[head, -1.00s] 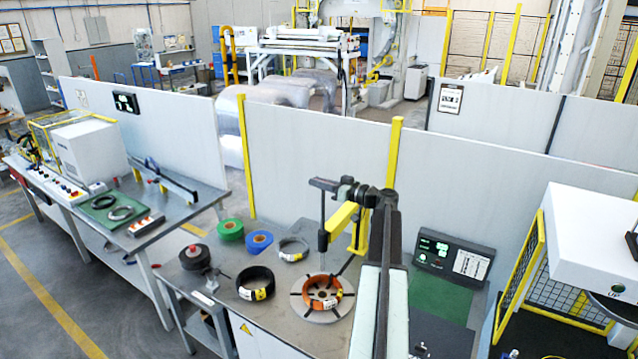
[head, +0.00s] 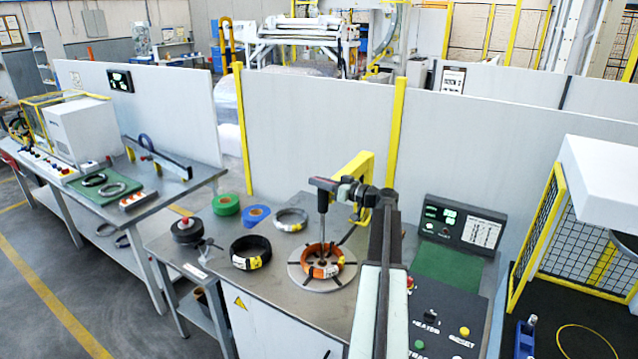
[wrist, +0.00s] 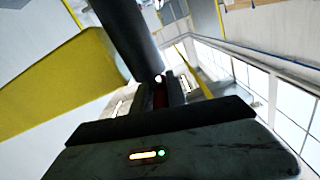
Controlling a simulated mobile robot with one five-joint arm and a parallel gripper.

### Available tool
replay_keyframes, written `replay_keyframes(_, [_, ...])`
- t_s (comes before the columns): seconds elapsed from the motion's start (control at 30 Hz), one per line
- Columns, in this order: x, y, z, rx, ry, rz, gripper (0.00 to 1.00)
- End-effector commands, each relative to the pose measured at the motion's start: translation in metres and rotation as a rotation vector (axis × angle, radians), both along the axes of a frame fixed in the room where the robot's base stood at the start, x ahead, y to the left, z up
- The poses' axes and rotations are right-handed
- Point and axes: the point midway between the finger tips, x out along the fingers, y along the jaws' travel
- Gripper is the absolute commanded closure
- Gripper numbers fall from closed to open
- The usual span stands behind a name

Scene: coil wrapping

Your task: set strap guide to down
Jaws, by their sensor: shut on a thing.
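The strap guide (head: 323,222) is an upright grey rod with a dark crosspiece at its top, beside a yellow bracket (head: 362,168). My gripper (head: 338,188) comes in from the right and is shut on the crosspiece of the strap guide. In the wrist view, something dark red shows between the jaws (wrist: 161,92), and the yellow bracket (wrist: 55,85) fills the left side. The exact grip contact is partly hidden.
A black coil (head: 250,252), a grey coil (head: 291,219), and green (head: 226,204) and blue (head: 256,215) rolls lie left of and behind the turntable. A control panel (head: 458,238) stands at right. Grey partitions (head: 310,130) close off the back.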

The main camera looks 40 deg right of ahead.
Motion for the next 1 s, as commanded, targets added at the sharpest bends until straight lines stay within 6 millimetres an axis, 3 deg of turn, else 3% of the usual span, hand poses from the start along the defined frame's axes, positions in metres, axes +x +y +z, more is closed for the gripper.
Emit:
replay_keyframes(0.07, [-0.001,0.001,-0.004,-0.004,0.010,0.003,1.00])
replay_keyframes(0.1, [-0.001,0.001,-0.004,-0.004,0.010,0.003,0.77])
replay_keyframes(0.17, [-0.001,0.001,-0.004,-0.004,0.009,0.003,0.62])
replay_keyframes(0.53, [-0.006,0.000,-0.002,-0.004,0.006,0.001,0.62])
replay_keyframes(0.8, [-0.055,-0.012,-0.003,-0.004,0.007,-0.001,0.62])
replay_keyframes(1.0, [-0.075,-0.017,-0.003,-0.004,0.007,0.002,0.62])
